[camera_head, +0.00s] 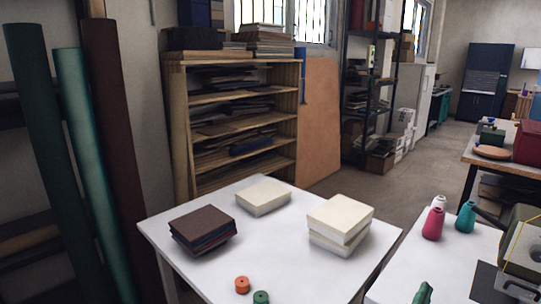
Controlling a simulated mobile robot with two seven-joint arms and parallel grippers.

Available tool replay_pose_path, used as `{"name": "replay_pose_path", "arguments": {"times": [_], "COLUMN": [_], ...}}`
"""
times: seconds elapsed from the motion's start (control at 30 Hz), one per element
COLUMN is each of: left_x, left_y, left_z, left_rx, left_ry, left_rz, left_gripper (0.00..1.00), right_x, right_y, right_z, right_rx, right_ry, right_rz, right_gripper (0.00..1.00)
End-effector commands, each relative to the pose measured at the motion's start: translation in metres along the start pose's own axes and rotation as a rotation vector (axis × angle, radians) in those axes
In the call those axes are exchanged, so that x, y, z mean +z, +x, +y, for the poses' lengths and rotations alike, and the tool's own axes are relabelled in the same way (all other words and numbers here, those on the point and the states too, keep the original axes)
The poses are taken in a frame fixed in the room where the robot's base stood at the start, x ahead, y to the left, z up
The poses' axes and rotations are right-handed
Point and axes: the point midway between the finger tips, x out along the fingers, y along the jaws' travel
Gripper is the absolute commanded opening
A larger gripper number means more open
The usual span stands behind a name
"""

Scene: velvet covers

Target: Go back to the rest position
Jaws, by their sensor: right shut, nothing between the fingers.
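My left gripper is not in view. My right gripper (520,289) appears only as a small dark, pale-edged shape at the lower right edge, cut off by the picture. It looks shut with nothing held, though its fingertips are hard to make out. It is over the right-hand white table, close to an olive-grey machine-like object (523,243).
A white table (190,275) holds a stack of dark covers (202,229), cream blocks (340,222), a cream block (263,196), an orange spool (242,285) and a green spool (261,297). Thread cones (433,223) stand on the right table (400,265). Fabric rolls (85,150) stand left.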

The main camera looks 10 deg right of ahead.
Motion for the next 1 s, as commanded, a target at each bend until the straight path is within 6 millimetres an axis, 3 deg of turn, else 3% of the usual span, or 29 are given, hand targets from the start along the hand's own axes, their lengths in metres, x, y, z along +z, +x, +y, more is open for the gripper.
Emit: {"name": "replay_pose_path", "arguments": {"times": [0.17, 0.3, 0.43, 0.6, 0.7, 0.8, 1.0], "left_x": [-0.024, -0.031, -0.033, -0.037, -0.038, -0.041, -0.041], "left_y": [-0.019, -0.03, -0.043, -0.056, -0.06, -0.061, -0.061], "left_z": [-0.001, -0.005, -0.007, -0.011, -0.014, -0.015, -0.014], "left_rx": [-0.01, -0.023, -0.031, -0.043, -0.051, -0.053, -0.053], "left_ry": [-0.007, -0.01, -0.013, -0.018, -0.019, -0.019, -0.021], "left_rz": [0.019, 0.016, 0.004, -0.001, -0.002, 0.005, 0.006], "left_gripper": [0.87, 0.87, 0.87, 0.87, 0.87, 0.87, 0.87], "right_x": [-0.06, -0.1, -0.12, -0.121, -0.117, -0.114, -0.114], "right_y": [-0.053, -0.117, -0.186, -0.267, -0.297, -0.314, -0.321], "right_z": [-0.029, -0.051, -0.066, -0.076, -0.078, -0.079, -0.079], "right_rx": [-0.082, -0.262, -0.516, -0.896, -1.071, -1.182, -1.234], "right_ry": [0.397, 0.763, 1.111, 1.508, 1.668, 1.762, 1.807], "right_rz": [0.355, 0.615, 0.796, 0.899, 0.901, 0.889, 0.88], "right_gripper": [0.0, 0.0, 0.0, 0.0, 0.0, 0.0, 0.0]}}
